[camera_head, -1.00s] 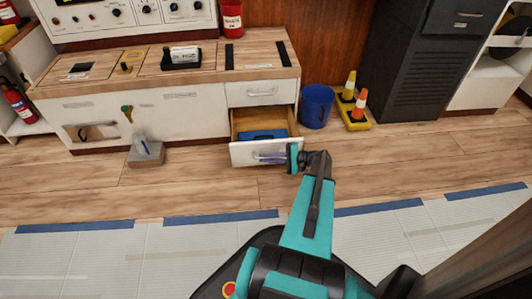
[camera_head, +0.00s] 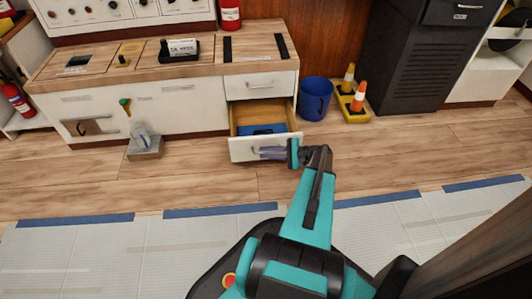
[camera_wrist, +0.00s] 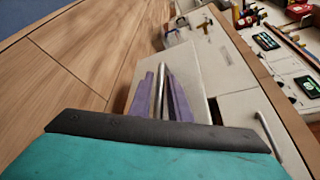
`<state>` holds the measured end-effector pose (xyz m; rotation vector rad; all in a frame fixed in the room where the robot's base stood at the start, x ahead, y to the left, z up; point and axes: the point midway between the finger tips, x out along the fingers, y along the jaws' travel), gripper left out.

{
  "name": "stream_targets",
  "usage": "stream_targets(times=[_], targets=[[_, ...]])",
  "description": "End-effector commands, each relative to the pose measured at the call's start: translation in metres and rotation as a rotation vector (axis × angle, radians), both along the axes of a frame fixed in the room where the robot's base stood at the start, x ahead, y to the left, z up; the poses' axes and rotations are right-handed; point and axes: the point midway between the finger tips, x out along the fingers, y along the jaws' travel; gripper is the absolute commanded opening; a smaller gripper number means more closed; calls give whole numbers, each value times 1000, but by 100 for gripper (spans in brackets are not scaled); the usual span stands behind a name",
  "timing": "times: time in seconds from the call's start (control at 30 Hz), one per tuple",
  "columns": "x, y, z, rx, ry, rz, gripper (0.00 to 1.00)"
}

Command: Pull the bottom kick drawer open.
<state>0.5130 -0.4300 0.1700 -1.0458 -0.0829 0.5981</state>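The bottom drawer (camera_head: 244,152) under the right end of the white cabinet stands well out, showing its wooden inside and a blue item (camera_head: 262,130). My gripper (camera_head: 272,152) is at the drawer front, with its purple fingers on the handle. In the wrist view, the metal handle bar (camera_wrist: 161,75) runs between the two fingers, which are close on either side of it. The pale drawer front (camera_wrist: 199,58) lies just beyond the fingers. The exact finger contact is partly hidden.
A shut drawer (camera_head: 260,86) with a bar handle is above the open one. A grey block (camera_head: 146,150) sits on the floor at left. Floor in front is clear.

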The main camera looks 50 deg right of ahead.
Motion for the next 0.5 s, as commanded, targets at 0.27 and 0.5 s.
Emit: stream_targets(times=[0.27,0.5], targets=[[-25,-16,9,-1,0,-2,17],[-56,-35,16,-1,0,-3,17]])
